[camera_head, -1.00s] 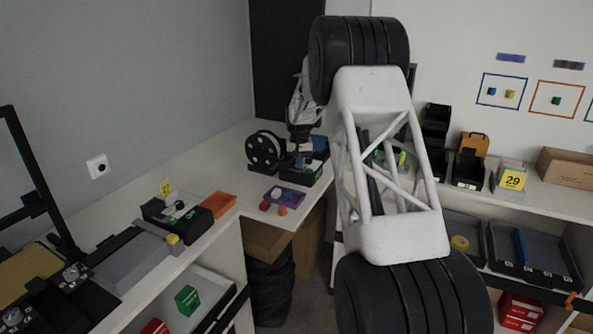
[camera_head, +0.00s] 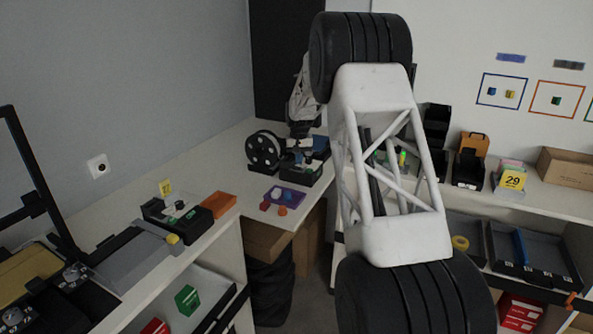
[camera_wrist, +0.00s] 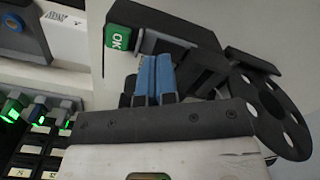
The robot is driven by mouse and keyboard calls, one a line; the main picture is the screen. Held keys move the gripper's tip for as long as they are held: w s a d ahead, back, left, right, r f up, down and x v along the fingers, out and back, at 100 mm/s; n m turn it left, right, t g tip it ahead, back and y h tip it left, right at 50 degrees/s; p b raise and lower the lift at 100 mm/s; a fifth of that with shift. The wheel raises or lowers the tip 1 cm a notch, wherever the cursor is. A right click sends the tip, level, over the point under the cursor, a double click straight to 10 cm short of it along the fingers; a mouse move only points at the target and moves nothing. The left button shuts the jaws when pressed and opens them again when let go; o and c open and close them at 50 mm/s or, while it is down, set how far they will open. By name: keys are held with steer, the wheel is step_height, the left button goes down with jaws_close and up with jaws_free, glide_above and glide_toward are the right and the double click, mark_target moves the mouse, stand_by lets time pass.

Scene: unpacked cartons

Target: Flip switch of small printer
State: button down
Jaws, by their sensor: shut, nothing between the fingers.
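The small printer looks to be the black device with a reel (camera_head: 265,150) beside it, at the far corner of the bench; its dark body (camera_head: 306,172) is partly covered by my gripper. In the wrist view, the dark printer body (camera_wrist: 205,65) fills the upper middle, with the holed black reel (camera_wrist: 270,112) at right and a green "OK" panel (camera_wrist: 118,39) at upper left. My gripper (camera_wrist: 155,76) has its blue-tipped fingers together and empty, in front of the printer. I cannot tell whether they touch it. I cannot make out the switch clearly.
A purple tray (camera_head: 292,199) with small coloured pieces lies in front of the printer. In the wrist view, a dark unit with green lights (camera_wrist: 22,112) stands at left. An orange box (camera_head: 218,203) and a black device (camera_head: 178,218) sit on the left bench.

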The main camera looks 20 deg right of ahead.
steer(key=shift+r, duration=2.45)
steer(key=s+a+r, duration=0.4)
steer(key=s+r, duration=0.1)
steer(key=s, duration=0.6)
steer(key=s+a+r+n+t, duration=0.1)
steer(key=s+a+r, duration=0.35)
steer(key=s, duration=0.55)
steer(key=s+a+r, duration=0.4)
steer(key=s+r, duration=0.2)
steer(key=s, duration=0.5)
steer(key=s+a+f, duration=0.2)
steer(key=s, duration=0.9)
steer(key=s+a+f+n+t, duration=0.1)
steer(key=s+a+f, duration=0.1)
steer(key=s, duration=0.9)
steer(key=s+a+f, duration=0.2)
steer(key=s+f, duration=0.1)
steer(key=s, duration=0.9)
steer(key=shift+n+t, duration=0.3)
steer(key=shift+n, duration=0.1)
steer(key=shift+a, duration=0.1)
